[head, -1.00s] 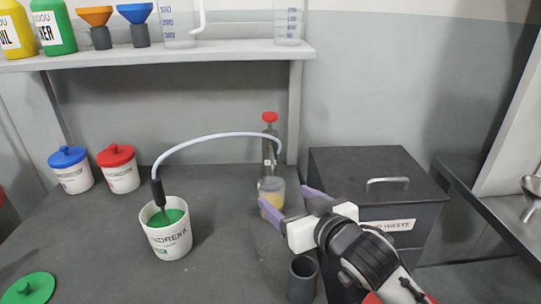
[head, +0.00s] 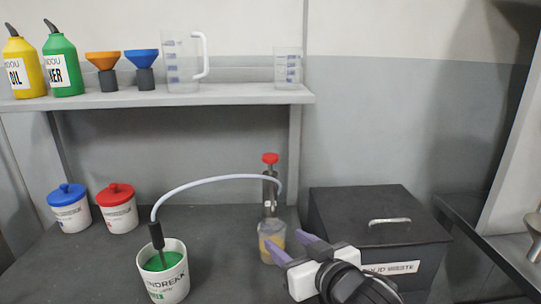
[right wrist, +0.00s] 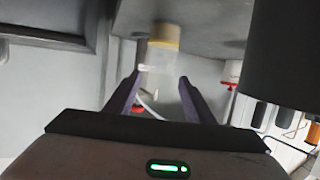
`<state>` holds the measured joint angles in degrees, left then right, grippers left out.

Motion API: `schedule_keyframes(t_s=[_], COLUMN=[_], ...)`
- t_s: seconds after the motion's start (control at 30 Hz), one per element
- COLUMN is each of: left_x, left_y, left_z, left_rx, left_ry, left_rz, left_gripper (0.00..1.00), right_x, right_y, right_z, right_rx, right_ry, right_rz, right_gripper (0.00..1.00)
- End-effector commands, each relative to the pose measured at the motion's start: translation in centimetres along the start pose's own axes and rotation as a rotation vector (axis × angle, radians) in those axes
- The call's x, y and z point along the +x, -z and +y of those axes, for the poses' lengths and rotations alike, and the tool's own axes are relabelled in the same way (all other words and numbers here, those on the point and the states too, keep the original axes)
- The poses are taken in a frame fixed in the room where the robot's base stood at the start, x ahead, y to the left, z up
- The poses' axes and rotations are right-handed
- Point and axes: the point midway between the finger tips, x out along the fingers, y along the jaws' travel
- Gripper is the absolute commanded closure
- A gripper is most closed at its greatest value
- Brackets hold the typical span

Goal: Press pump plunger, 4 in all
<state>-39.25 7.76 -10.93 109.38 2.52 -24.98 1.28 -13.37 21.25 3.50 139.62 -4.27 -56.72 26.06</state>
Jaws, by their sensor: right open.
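The pump stands on the dark table, with a red plunger knob (head: 270,158) on top, a grey upper body and a clear lower cup (head: 271,241) holding yellowish liquid. A pale hose (head: 215,179) arcs from it to a white bucket (head: 165,284) with green contents. My right gripper (head: 290,247) is open, its purple fingers beside the clear cup, well below the red knob. In the right wrist view the clear cup (right wrist: 160,65) shows beyond and between the open fingers (right wrist: 154,92); I cannot tell whether they touch it. My left gripper is not in view.
White pots with a blue lid (head: 67,194) and a red lid (head: 115,193) stand at the back left. A dark box (head: 375,225) with a handle stands right of the pump. A shelf (head: 200,96) above holds bottles, funnels and measuring cups.

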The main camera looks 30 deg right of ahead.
Motion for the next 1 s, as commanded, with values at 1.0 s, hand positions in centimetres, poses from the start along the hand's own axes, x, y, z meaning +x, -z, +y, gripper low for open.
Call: schedule_keyframes(t_s=[1.0], left_x=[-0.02], left_y=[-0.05], left_z=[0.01], left_rx=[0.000], left_ry=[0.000], left_rz=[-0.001], left_gripper=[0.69], right_x=[0.00], right_y=[0.00], right_z=[0.00], right_rx=[0.000], right_ry=[0.000], right_rz=[0.000], right_gripper=[1.00])
